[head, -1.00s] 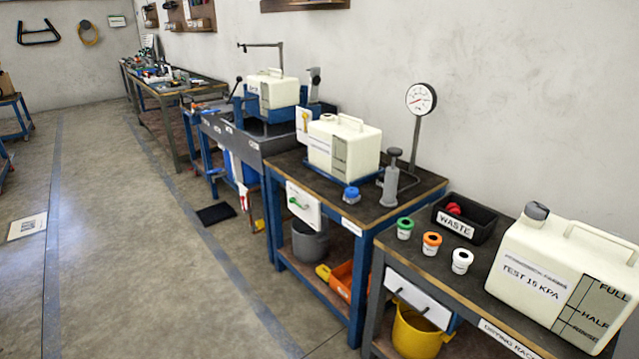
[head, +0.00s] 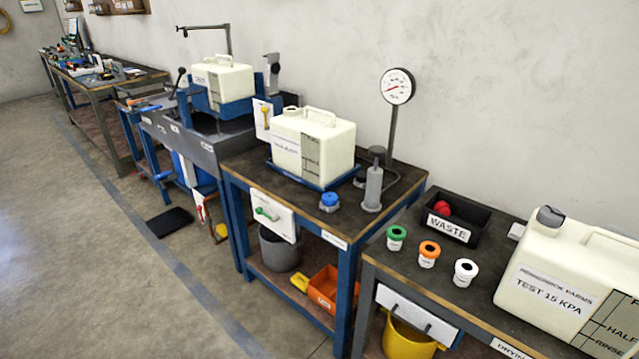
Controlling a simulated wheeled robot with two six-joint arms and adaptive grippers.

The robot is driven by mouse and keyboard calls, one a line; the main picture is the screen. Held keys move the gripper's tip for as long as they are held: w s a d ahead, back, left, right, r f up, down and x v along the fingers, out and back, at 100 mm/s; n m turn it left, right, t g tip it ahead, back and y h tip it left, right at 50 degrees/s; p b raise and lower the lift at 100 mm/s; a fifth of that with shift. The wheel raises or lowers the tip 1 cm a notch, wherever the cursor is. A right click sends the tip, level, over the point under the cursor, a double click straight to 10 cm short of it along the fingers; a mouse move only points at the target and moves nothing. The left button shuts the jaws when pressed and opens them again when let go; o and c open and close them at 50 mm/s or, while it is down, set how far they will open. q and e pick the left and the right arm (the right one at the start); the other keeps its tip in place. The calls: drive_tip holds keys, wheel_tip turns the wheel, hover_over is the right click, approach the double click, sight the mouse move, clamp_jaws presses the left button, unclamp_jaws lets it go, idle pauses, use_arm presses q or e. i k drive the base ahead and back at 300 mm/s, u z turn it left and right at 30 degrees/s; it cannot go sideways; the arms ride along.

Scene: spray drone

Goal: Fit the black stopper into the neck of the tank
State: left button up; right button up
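Three cream tanks stand along the wall. The middle tank (head: 313,146) sits in a blue tray on a blue-framed bench, with its neck (head: 292,112) at the upper left; I cannot tell whether anything is in it. The nearest tank (head: 570,280), labelled TEST 15 KPA, has a grey cap (head: 550,216) on its neck. The farthest tank (head: 223,82) sits in a blue cradle. I cannot pick out the black stopper for certain; a small dark piece (head: 359,181) lies beside the middle tank, too small to identify. Neither of my grippers is in view.
A hand pump (head: 373,188) and dial gauge (head: 397,87) stand right of the middle tank, a blue-topped jar (head: 329,202) in front. Green (head: 396,238), orange (head: 429,254) and white (head: 465,272) cups stand by the WASTE bin (head: 452,222).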

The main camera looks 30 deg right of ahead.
sight(361, 177)
drive_tip(key=z, duration=0.55)
drive_tip(key=i, duration=0.9)
drive_tip(key=z, duration=0.95)
